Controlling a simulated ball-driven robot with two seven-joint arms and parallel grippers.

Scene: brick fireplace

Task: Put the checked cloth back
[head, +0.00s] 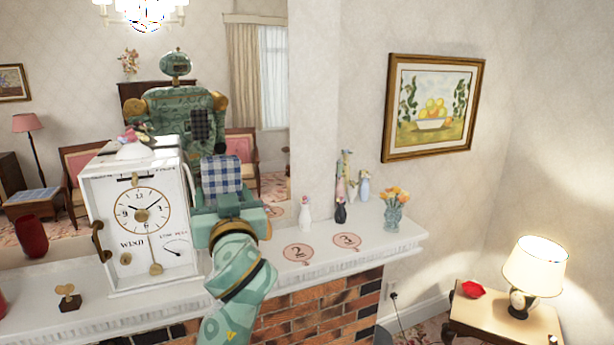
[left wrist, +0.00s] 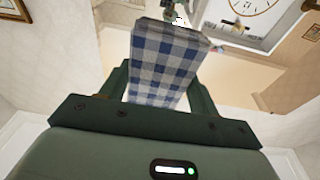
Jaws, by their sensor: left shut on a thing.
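The blue-and-white checked cloth (head: 221,174) stands upright in my left gripper (head: 229,203), above the mantel and just right of the white clock (head: 140,215). In the left wrist view the cloth (left wrist: 165,62) rises from between the two fingers of the left gripper (left wrist: 160,92), which is shut on it. The cloth's lower end is hidden by the gripper. The clock's dial shows at the top of the left wrist view. My right gripper is not in view.
The white mantel (head: 390,253) bears oval markers 2 (head: 298,252) and 3 (head: 346,241), small figurines (head: 305,213) and a flower vase (head: 394,212). A winding key (head: 68,297) stands left of the clock. A mirror (head: 265,100) is behind.

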